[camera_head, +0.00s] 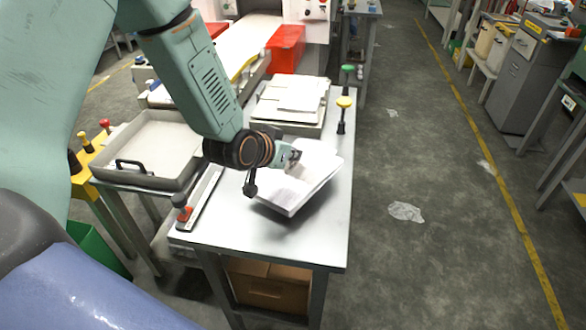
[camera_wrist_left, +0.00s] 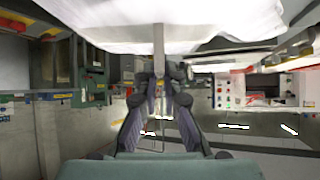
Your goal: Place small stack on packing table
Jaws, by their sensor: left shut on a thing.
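A small white stack (camera_head: 305,180) of flat sheets or film is over the middle of the grey packing table (camera_head: 235,227) in the head view. My left gripper (camera_head: 292,157) is shut on the edge of the stack. The stack is tilted, and a shadow shows beneath it; I cannot tell whether its lower edge touches the table. In the left wrist view the white stack (camera_wrist_left: 200,30) fills the top of the picture, above the fingers of the left gripper (camera_wrist_left: 158,75). My right gripper is not in view.
A tray with white sheets (camera_head: 290,97) stands at the table's far end, near yellow-topped (camera_head: 343,102) and green-topped posts. A red-knobbed sealer bar (camera_head: 183,210) lies along the left edge. The table's front is clear. A cardboard box (camera_head: 265,285) sits on the shelf below.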

